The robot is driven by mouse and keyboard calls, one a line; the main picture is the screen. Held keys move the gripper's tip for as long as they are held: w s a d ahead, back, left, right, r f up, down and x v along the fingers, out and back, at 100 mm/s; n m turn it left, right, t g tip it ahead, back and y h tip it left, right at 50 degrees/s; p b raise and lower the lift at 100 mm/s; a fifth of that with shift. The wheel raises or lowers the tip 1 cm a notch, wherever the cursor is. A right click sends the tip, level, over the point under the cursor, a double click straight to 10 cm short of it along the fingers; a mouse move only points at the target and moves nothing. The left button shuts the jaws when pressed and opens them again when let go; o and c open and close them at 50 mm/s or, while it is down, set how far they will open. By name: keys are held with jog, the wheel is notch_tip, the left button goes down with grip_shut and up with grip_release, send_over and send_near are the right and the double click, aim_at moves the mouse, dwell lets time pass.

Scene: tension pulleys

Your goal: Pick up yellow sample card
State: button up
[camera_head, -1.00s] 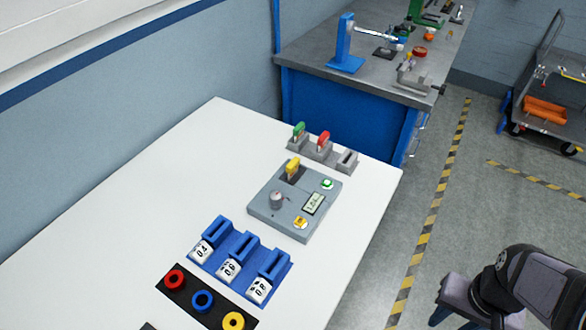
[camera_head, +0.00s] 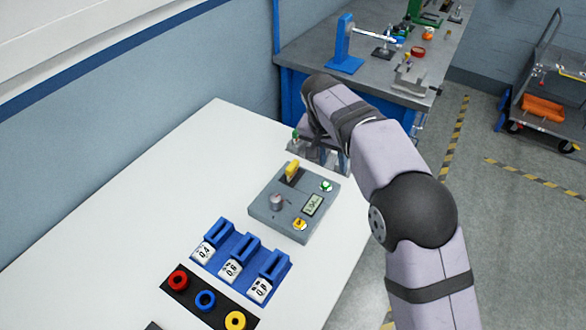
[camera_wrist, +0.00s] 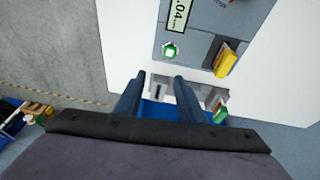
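The yellow sample card (camera_head: 292,169) stands upright in the slot of a grey device (camera_head: 268,213) on the white table. In the wrist view the card (camera_wrist: 227,60) is at the upper right, beyond the fingertips. My arm hides most of the gripper and rack there.
A green card (camera_head: 295,134) stands at the rack's left end. Blue holders (camera_head: 237,250) with white numbered cards and a black strip with red, blue and yellow rings (camera_head: 205,299) lie in front. A workbench (camera_head: 375,75) stands behind the table.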

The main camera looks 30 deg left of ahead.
jog(key=t, duration=0.1)
send_over(292, 165)
jog(key=s, duration=0.2)
jog(key=shift+s+a+r+y+p, duration=0.15)
jog(key=shift+a+y+p, duration=0.1)
jog(key=shift+y+p, duration=0.05)
jog(key=shift+d+p+x, duration=0.15)
jog(key=shift+p+x, duration=0.8)
jog(key=shift+x, duration=0.9)
jog(key=shift+d+p+x, duration=0.1)
jog(key=shift+p+x, duration=0.8)
jog(key=shift+x, duration=0.9)
jog(key=shift+s, duration=0.1)
jog(key=shift+c, duration=0.2)
grip_shut()
